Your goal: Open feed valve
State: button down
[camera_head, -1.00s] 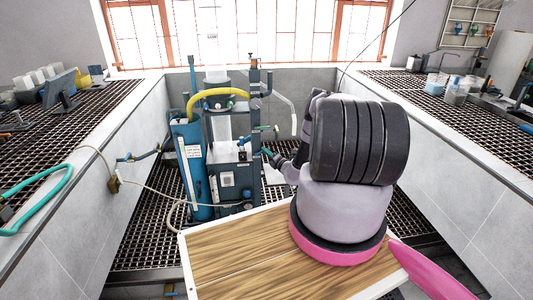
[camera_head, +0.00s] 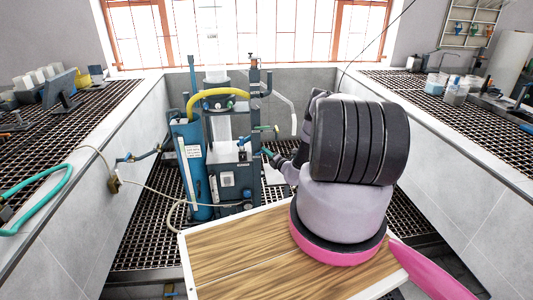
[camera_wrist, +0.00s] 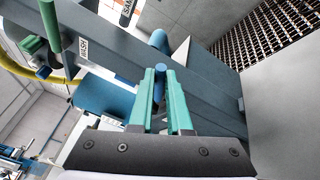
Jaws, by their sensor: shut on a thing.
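The flotation machine (camera_head: 228,150) stands ahead in the head view, with a blue column at its left and a yellow hose on top. In the wrist view, my gripper (camera_wrist: 160,75) has green fingers closed around a slim blue handle (camera_wrist: 160,69), beside the machine's dark grey frame. I take this handle to be the feed valve, but no label on it is readable. In the head view, my gripper (camera_head: 268,153) reaches the machine's right side, and my arm partly blocks the view there. A separate green handle (camera_wrist: 49,22) sits near a "WASH" label.
Side benches with grating tops (camera_head: 75,125) flank the machine. A monitor (camera_head: 62,90) stands on the left bench, and containers (camera_head: 457,90) stand on the right one. A thin hose (camera_head: 150,191) runs from the left wall to the machine. A window is behind.

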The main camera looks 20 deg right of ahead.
jog(key=shift+w+r, duration=0.1)
dwell(0.4)
jog(key=shift+a+r+n+g, duration=0.2)
jog(key=shift+r+n+g, duration=0.15)
jog(key=shift+n, duration=0.25)
jog(key=shift+a+r+n+g, duration=0.2)
jog(key=shift+n+g, duration=0.15)
jog(key=shift+n, duration=0.25)
jog(key=c, duration=0.9)
grip_release()
jog(key=shift+o, duration=0.2)
jog(key=shift+d, duration=0.1)
